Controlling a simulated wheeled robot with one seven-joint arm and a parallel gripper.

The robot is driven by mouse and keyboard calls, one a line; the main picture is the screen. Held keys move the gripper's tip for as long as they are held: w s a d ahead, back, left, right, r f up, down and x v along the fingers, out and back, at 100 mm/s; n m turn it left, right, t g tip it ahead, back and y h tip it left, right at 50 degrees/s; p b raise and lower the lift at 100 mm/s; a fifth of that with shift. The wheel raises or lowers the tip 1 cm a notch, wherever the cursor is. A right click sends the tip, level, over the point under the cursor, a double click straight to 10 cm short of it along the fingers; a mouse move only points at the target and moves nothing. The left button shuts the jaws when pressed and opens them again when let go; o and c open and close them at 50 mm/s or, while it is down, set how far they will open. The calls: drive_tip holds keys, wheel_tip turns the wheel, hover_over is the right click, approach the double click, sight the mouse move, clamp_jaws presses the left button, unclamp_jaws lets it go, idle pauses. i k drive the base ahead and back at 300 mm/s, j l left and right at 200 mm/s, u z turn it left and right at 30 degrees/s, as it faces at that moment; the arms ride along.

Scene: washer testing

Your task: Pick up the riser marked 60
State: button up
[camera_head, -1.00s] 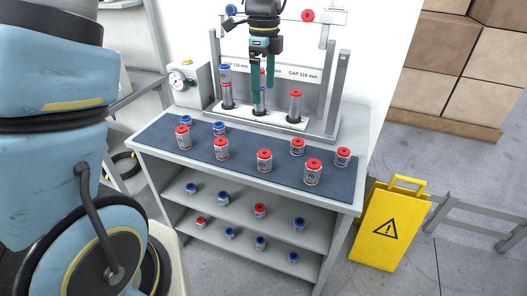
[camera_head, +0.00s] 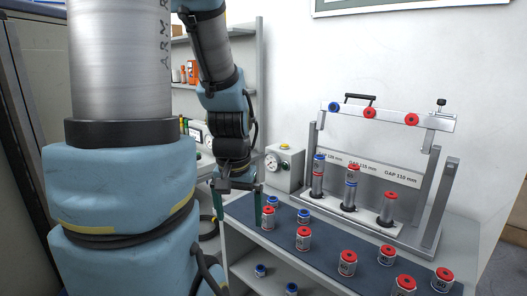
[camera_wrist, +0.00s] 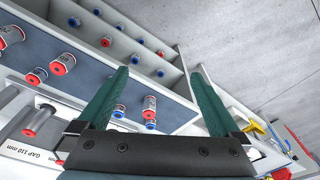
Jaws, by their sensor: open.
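Several red-capped risers stand upright on the dark mat (camera_head: 315,264) of the bench: one at the left end (camera_head: 267,218), one right of it (camera_head: 303,239), one nearer the middle (camera_head: 347,263), and others further right. In the wrist view my gripper (camera_wrist: 160,72) spans the bench edge; a red-capped riser (camera_wrist: 149,107) shows beside the left finger.
Blue-capped risers (camera_head: 304,216) stand among the red ones. Behind is a test fixture (camera_head: 452,180) with risers on three posts and a crossbar above. A dial gauge box (camera_head: 285,168) stands at the back left. Shelves below hold more small risers (camera_head: 260,271).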

sight(348, 261)
drive_tip(key=u, duration=0.75)
drive_tip(key=k+l+u, duration=0.15)
drive_tip(key=l+u, duration=0.15)
drive_tip(key=u, duration=0.15)
drive_tip(key=k+l+u, duration=0.25)
drive_tip(key=u, duration=0.2)
drive_tip(key=k+l+u, duration=0.25)
drive_tip(key=u, duration=0.2)
drive_tip(key=k+l+u, duration=0.1)
drive_tip(key=k+u, duration=0.15)
drive_tip(key=u, duration=0.2)
drive_tip(key=k+u, duration=0.15)
drive_tip(key=k, duration=0.75)
drive_tip(key=k+j+u, duration=0.2)
drive_tip(key=k, duration=0.7)
